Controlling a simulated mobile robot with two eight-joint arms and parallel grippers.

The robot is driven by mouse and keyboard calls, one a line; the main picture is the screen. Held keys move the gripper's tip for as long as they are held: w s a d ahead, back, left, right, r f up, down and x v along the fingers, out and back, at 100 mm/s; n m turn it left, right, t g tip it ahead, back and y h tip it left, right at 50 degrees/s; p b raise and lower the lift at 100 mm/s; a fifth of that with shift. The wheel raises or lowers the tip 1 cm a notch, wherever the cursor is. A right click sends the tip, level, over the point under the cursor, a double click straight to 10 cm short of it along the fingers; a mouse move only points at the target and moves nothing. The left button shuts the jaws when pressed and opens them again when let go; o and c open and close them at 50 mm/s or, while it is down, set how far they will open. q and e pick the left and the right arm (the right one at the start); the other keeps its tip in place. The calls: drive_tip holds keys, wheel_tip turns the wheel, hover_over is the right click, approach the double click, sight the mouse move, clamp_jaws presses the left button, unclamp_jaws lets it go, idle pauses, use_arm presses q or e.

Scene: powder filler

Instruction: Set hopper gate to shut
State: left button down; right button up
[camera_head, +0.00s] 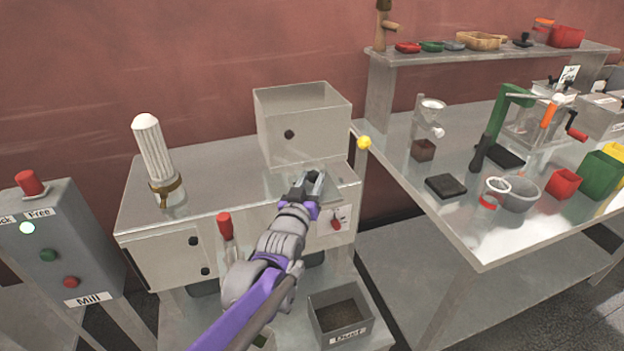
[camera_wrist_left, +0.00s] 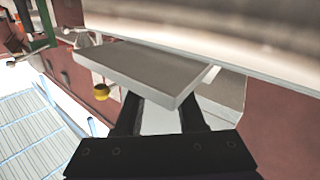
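The hopper (camera_head: 302,125) is a grey metal box at the back of the machine's top, with a dark round knob on its front. My left gripper (camera_head: 307,186) is just below and in front of it, over the machine's front edge. In the left wrist view, a flat grey plate (camera_wrist_left: 140,68), perhaps the gate, lies across the tips of my left fingers (camera_wrist_left: 160,110). It hides the tips, so I cannot tell whether they grip it. The gate's setting is unclear. My right gripper is not in view.
A yellow ball knob (camera_head: 364,142) is right of the hopper. A red switch (camera_head: 336,223) is on the machine front beside my gripper. A red-handled lever (camera_head: 225,226) stands left of my arm. The Dust bin (camera_head: 340,319) is below. A cluttered metal table (camera_head: 470,237) stands right.

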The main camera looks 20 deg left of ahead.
use_arm(q)
drive_tip(key=c, duration=0.8)
unclamp_jaws()
drive_tip(key=shift+w+a+r, duration=0.1)
drive_tip(key=o, duration=0.3)
drive_tip(key=s, duration=1.1)
drive_tip(key=shift+p, duration=0.45)
